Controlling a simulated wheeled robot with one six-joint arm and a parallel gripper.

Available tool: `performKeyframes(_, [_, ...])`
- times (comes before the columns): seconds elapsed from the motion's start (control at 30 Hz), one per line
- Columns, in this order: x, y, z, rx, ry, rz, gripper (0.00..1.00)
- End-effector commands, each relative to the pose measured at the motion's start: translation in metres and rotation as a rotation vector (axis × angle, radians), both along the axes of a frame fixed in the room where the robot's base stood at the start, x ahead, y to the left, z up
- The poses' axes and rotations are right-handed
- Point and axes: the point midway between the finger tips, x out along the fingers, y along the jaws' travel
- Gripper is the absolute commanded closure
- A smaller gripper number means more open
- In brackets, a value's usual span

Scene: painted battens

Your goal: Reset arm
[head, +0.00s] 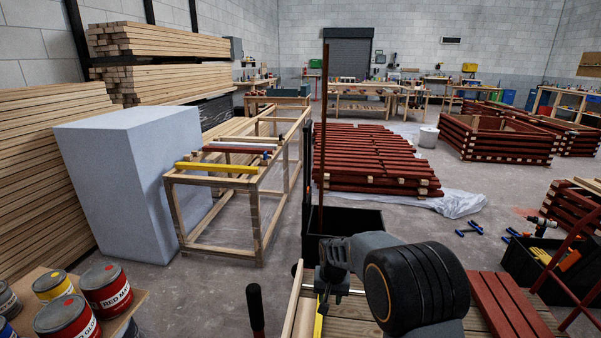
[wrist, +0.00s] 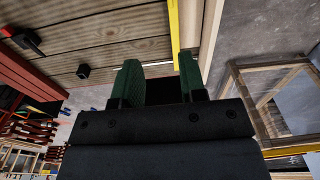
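My gripper (wrist: 160,75) shows in the wrist view with its two green-padded fingers apart. Nothing is seen held between them. In the head view my arm reaches over a plank-topped bench at the bottom, and its dark wrist hides most of the gripper. A yellow strip (wrist: 173,28) lies along the bench edge beside the fingers in the wrist view. The bench top (wrist: 110,45) is bare wood near them. In the head view a dark red batten (head: 323,120) stands upright in a black bin (head: 355,222) behind the bench.
A wooden rack (head: 258,215) at left holds a yellow batten (head: 217,168) and others. Paint cans (head: 107,289) stand at lower left, near a grey block (head: 135,185). Red battens (head: 505,305) lie at lower right. A red stack (head: 370,165) lies behind. Floor between is open.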

Motion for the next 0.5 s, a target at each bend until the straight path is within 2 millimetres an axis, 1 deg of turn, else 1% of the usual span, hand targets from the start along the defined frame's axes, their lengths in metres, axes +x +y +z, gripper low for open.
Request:
performKeyframes(0.03, [-0.01,-0.007,0.059,0.004,-0.025,0.004,0.62])
performKeyframes(0.07, [-0.017,-0.012,0.081,0.004,-0.036,0.011,0.62])
performKeyframes(0.1, [-0.028,-0.017,0.11,0.005,-0.048,0.018,0.62])
performKeyframes(0.17, [-0.045,-0.025,0.151,0.004,-0.069,0.03,0.62])
performKeyframes(0.2, [-0.057,-0.031,0.178,0.004,-0.084,0.038,0.62])
performKeyframes(0.27, [-0.078,-0.038,0.218,0.003,-0.108,0.05,0.62])
performKeyframes(0.3, [-0.091,-0.044,0.243,0.001,-0.124,0.059,0.62])
performKeyframes(0.37, [-0.113,-0.05,0.276,-0.001,-0.145,0.072,0.62])
performKeyframes(0.4, [-0.126,-0.054,0.296,-0.003,-0.159,0.079,0.62])
performKeyframes(0.5, [-0.158,-0.063,0.334,-0.01,-0.191,0.097,0.62])
